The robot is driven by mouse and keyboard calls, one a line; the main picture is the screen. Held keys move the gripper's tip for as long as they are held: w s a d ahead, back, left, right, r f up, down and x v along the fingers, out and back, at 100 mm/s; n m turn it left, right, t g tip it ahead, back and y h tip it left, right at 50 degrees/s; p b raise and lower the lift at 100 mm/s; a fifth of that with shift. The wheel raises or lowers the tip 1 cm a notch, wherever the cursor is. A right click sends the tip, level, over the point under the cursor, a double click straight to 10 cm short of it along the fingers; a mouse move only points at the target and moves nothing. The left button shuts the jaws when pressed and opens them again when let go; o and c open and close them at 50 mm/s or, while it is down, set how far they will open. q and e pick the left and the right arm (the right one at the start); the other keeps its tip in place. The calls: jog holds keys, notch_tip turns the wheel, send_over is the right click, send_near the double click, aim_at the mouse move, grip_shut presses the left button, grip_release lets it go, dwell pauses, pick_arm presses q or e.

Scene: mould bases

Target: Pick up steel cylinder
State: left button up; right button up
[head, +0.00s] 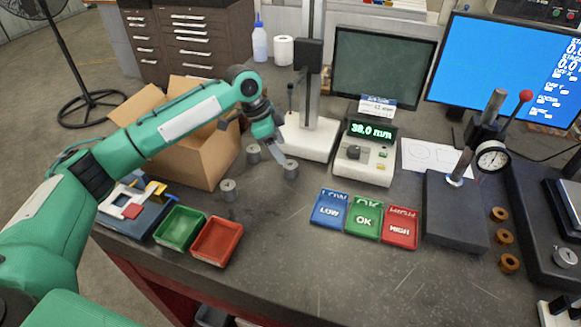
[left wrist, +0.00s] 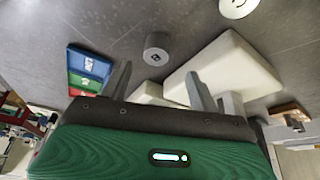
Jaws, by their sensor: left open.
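Several short grey steel cylinders with a hole in the top stand on the dark bench in the head view: a front-left cylinder (head: 228,190), a back cylinder (head: 253,155) and a right cylinder (head: 291,170). My left gripper (head: 254,140) is open and empty above the back and right cylinders. In the left wrist view, one cylinder (left wrist: 156,48) lies ahead of the spread fingers (left wrist: 160,82), apart from them. My right gripper is not in view.
A white-based gauge stand (head: 310,138) is close behind the gripper. A cardboard box (head: 190,150) stands left. Green (head: 180,228) and red (head: 217,241) trays sit at front left; blue LOW (head: 330,209), green OK (head: 363,219) and red HIGH (head: 400,228) trays sit right. The front middle bench is clear.

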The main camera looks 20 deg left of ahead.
aim_at(290, 164)
pick_arm(q)
jog(key=shift+x, duration=1)
jog(key=shift+d+f+p, duration=0.35)
jog(key=shift+f+p, duration=0.1)
jog(key=shift+f, duration=0.05)
jog(key=x, duration=0.1)
jog(key=p+x, duration=0.1)
jog(key=x, duration=0.1)
jog(key=shift+s+d+f, duration=0.15)
jog(key=shift+d+f, duration=0.05)
jog(key=shift+f, duration=0.05)
jog(key=shift+d+f, duration=0.15)
jog(key=shift+f, duration=0.25)
jog(key=shift+c, duration=0.2)
jog(key=c, duration=1.1)
grip_shut()
jog(key=shift+r, duration=0.15)
